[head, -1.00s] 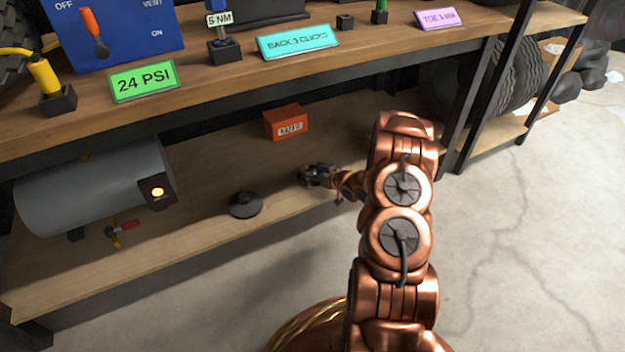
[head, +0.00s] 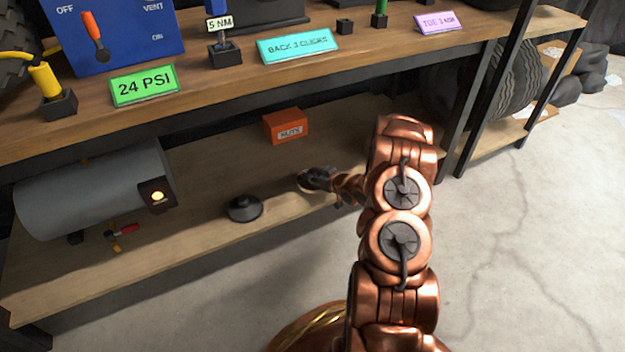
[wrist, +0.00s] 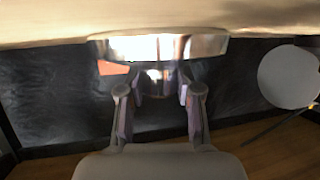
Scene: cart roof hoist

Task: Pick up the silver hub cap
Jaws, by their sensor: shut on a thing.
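The silver hub cap (wrist: 160,46) shows at the top middle of the wrist view, a shiny disc seen nearly edge-on, close to the pale shelf surface. My gripper (wrist: 160,88) has its two fingers closed on the hub cap's middle part. Whether the cap touches the shelf I cannot tell.
A dark disc with a knob (head: 244,208) lies on the lower shelf (head: 190,235) left of my gripper. An orange box (head: 285,126) stands behind. A grey tank (head: 90,190) with a lit lamp lies at left. The workbench top (head: 300,68) overhangs the shelf.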

